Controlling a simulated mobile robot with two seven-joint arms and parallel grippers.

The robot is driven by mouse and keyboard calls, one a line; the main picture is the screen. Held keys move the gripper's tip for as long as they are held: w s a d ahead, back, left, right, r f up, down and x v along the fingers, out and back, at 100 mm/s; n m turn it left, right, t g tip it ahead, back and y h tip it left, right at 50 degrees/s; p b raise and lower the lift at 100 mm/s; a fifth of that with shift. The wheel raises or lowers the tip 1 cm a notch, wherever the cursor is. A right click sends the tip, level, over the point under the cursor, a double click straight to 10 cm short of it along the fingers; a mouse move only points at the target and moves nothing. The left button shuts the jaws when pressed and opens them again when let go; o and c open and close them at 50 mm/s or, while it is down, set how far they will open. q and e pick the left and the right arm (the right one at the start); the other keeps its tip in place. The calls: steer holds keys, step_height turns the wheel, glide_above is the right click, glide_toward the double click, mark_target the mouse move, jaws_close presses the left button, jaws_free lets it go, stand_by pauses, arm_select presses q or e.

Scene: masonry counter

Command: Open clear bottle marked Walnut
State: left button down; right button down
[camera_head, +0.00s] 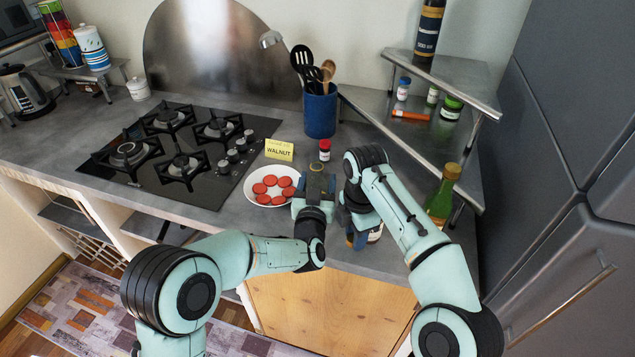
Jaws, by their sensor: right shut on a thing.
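A yellow card reading WALNUT (279,150) stands on the counter behind a white plate (254,199). I cannot make out a clear bottle with that mark. A small jar with a red cap (325,150) stands right of the card. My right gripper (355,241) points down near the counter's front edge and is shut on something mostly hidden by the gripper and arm. Part of a pale-labelled jar (376,233) shows beside it. My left gripper (318,181) is right of the plate, in front of the red-capped jar; its fingers are not clear.
Several red slices lie on the plate. A black gas hob (190,150) lies to the left. A blue utensil pot (320,112) stands behind. A green bottle (441,197) stands right of my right arm, beside a metal corner shelf (465,85) holding small jars.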

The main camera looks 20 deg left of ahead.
arm_select(q)
steer(key=shift+r, duration=0.2)
steer(key=shift+f, duration=0.25)
steer(key=shift+c, duration=0.8)
jaws_free()
steer(key=shift+r, duration=0.1)
